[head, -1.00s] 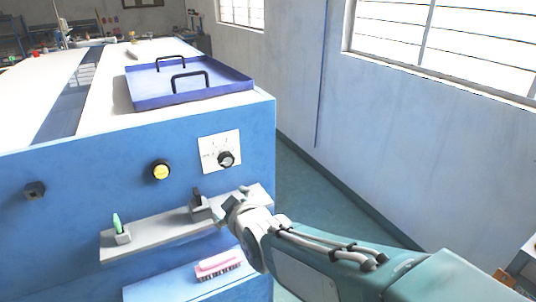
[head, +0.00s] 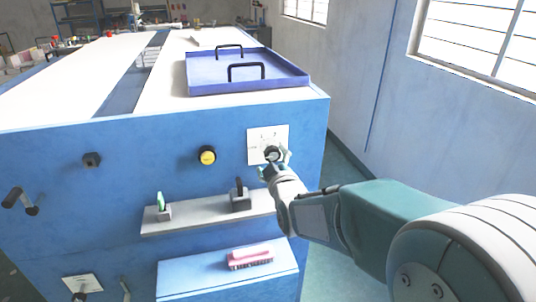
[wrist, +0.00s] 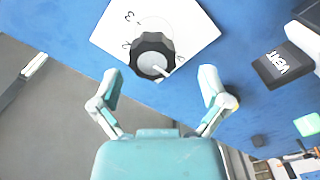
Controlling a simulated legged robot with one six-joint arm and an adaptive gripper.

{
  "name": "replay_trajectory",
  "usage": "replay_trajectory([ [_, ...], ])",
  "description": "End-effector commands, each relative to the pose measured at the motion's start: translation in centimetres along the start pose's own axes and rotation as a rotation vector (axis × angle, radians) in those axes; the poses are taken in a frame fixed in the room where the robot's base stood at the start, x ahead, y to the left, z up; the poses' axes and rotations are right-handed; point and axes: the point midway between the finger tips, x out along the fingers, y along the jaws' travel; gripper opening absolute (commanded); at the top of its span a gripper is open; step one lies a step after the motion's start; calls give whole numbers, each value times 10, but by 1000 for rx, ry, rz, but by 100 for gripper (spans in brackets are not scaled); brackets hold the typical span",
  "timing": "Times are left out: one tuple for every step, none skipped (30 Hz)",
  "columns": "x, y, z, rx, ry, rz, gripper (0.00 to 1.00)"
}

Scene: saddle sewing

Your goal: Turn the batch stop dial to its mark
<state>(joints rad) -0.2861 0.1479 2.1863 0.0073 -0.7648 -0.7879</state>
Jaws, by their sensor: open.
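The batch stop dial (wrist: 152,55) is a black ribbed knob with a pale pointer line, on a white plate (wrist: 190,28) with printed numbers. In the wrist view the pointer line is toward the lower right. In the head view the dial (head: 272,154) is on the blue front panel near its right end, partly covered by my gripper (head: 276,166). My gripper (wrist: 160,92) is open and empty in the wrist view, its fingers spread to either side below the dial. No contact with the dial is visible.
A yellow button (head: 207,155) and a black knob (head: 92,160) are left of the plate. Below is a grey shelf (head: 200,219) with a black lever (head: 239,196) and a green-handled item (head: 160,203). A pink brush (head: 250,257) lies lower down. A blue tray (head: 290,80) is on top.

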Motion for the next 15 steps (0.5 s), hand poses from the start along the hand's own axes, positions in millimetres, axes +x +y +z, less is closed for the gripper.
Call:
replay_trajectory([
  [8,1,2,1,-1,1,96],
  [12,1,2,1,-1,1,96],
  [16,1,1,1,-1,1,96],
  [19,1,1,0,-2,1,96],
  [22,0,1,0,-2,0,96],
  [25,-1,0,-1,-2,0,96],
  [26,-2,-1,-2,-2,0,96],
  [28,-3,-2,-3,-2,-1,96],
  [28,-3,-2,-3,-2,-1,96],
  [29,-3,-2,-3,-2,-1,96],
  [29,-3,-2,-3,-2,-1,96],
  [29,-4,-2,-4,-2,-1,96],
  [29,-4,-2,-4,-2,-1,96],
  [29,-4,-2,-4,-2,-1,96],
  [29,-3,-2,-3,-2,-1,96],
])
